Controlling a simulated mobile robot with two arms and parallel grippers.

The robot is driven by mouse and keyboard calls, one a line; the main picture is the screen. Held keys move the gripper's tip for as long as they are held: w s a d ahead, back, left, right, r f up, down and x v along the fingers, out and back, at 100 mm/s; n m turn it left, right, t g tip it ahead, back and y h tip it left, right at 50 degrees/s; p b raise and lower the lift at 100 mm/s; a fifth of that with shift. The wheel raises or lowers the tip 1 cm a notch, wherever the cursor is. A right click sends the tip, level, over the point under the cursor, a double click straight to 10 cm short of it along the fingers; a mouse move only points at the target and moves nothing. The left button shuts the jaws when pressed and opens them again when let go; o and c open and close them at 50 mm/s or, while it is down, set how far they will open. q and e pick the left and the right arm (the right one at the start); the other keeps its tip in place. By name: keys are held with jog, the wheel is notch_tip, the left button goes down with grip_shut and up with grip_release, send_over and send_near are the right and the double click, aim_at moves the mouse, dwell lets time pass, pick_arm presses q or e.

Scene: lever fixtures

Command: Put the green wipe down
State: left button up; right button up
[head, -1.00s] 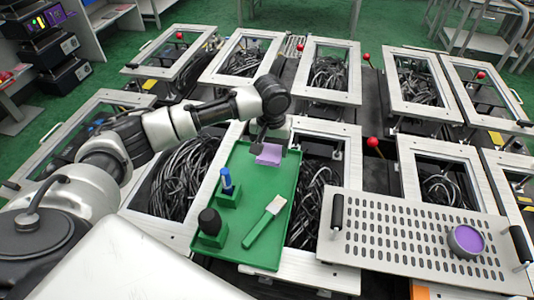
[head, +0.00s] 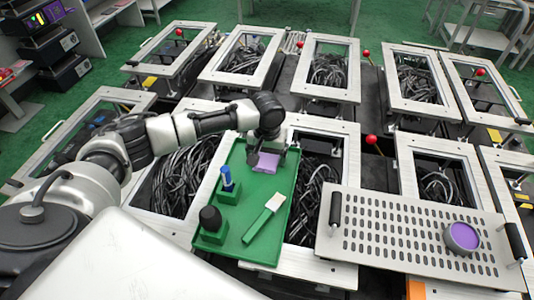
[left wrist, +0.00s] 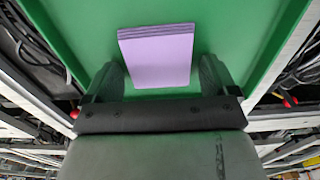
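No green wipe shows; the wipe-like piece here is a flat lilac pad (head: 265,161) on the far part of the green tray (head: 262,190). In the left wrist view the lilac pad (left wrist: 158,56) lies over the green tray surface (left wrist: 245,30), with layered edges. My left gripper (head: 267,154) is just above the pad. In the left wrist view its fingers (left wrist: 163,76) stand wide apart, one on each side of the pad, with a gap at the right finger. Contact at the left finger is hard to tell. My right gripper is out of view.
The tray also holds a blue-handled tool (head: 226,178), a black-topped piece (head: 210,218) and a green-handled brush (head: 264,217). A perforated plate (head: 400,235) with black handles and a purple-topped round piece (head: 462,237) is at right. A red-knobbed lever (head: 371,140) stands beyond it.

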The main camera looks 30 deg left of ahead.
aim_at(267, 158)
pick_arm(q)
jog(key=shift+r, duration=0.15)
notch_tip(267, 158, up, 12)
jog(key=shift+r+b, duration=0.1)
jog(key=shift+b, duration=1)
